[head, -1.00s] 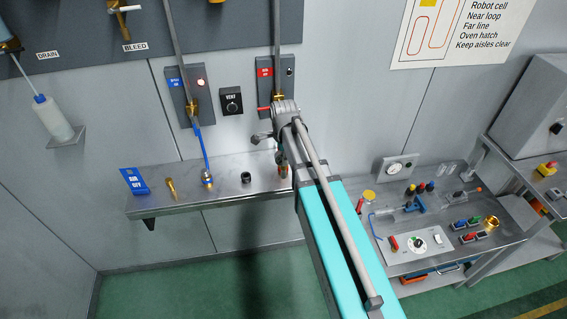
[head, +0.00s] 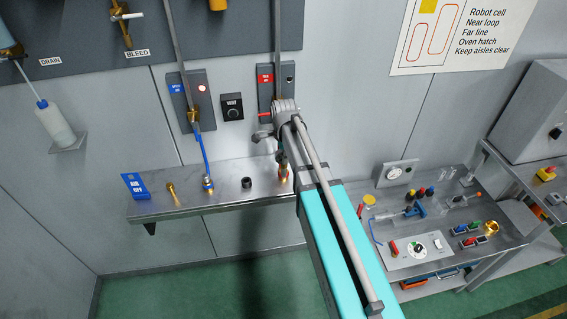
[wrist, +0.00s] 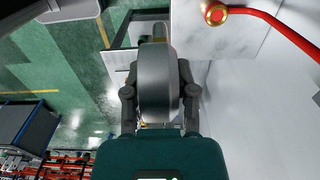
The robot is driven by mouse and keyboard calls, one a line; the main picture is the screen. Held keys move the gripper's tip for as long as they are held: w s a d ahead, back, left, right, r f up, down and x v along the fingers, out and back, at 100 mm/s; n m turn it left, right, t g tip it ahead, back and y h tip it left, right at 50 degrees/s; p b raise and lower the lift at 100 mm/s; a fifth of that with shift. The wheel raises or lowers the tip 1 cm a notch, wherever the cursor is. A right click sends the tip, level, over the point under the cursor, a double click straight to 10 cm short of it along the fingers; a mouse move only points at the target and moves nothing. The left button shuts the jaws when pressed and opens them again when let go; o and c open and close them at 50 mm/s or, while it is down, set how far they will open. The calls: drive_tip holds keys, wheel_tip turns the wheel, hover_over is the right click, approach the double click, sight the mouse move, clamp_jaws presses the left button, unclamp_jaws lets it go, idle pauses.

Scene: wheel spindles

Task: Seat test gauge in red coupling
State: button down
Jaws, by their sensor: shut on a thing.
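My gripper (wrist: 158,100) is shut on the test gauge (wrist: 156,75), a round grey body seen edge-on between the two fingers in the wrist view. Its dial face and most of its stem are hidden. The red coupling (wrist: 216,14), a brass ring with a red centre on a red hose, is at the top of the wrist view, to the right of the gauge and apart from it in the picture. In the head view the red coupling (head: 284,176) stands on the wall shelf, partly behind my arm. My arm hides most of the gripper there.
A cluttered workbench (head: 455,255) stands to the right.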

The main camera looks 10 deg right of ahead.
drive_tip(key=w+d+f+b, duration=0.1)
drive_tip(key=w+f+b, duration=0.6)
drive_tip(key=w, duration=0.3)
drive_tip(key=shift+w+d+f, duration=0.2)
drive_tip(key=shift+d+f, duration=0.2)
drive_tip(key=shift+f, duration=0.05)
drive_tip(key=shift+w+d+f+b, duration=0.1)
drive_tip(key=shift+w+f+b, duration=0.1)
drive_tip(key=shift+f+b, duration=0.85)
drive_tip(key=shift+w+d+f+b, duration=0.1)
drive_tip(key=shift+w+f+b, duration=0.1)
drive_tip(key=shift+f+b, duration=0.85)
drive_tip(key=shift+r, duration=0.1)
